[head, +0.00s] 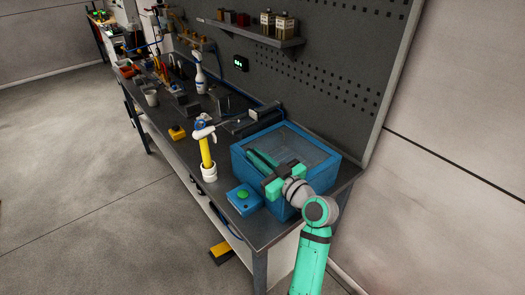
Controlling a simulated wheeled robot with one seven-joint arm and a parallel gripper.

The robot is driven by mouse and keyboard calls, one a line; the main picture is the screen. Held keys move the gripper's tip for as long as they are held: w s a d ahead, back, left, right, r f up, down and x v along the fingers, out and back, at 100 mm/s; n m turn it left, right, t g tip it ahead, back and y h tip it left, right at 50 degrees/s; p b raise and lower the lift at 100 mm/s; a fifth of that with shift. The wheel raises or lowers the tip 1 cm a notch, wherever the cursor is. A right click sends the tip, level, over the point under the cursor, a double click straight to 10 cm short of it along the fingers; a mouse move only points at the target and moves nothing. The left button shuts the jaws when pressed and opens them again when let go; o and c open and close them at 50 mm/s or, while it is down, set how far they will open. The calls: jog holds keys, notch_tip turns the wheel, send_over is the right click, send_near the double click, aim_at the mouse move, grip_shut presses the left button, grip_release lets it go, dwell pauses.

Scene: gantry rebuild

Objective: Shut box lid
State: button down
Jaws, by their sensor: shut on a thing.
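The blue box (245,172) stands on the right end of the workbench. Its top shows a blue rim around a grey, mesh-like area (305,147); I cannot tell whether this is the lid's panel or the inside. My gripper (273,174) reaches over the box's near side from the lower right. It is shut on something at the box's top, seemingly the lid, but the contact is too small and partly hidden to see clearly. A dark green bar (262,157) lies just beyond the fingers. My arm hides the box's near right corner.
On the workbench (272,228), a small blue box with a green button (243,197) sits left of the box. A pegboard wall (330,75) closes off the back. The floor in front is mostly clear.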

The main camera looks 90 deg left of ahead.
jog(key=shift+f, duration=0.35)
jog(key=c, duration=2.1)
grip_release()
jog(key=shift+o, duration=1.3)
jog(key=shift+r, duration=0.1)
jog(key=v, duration=1.1)
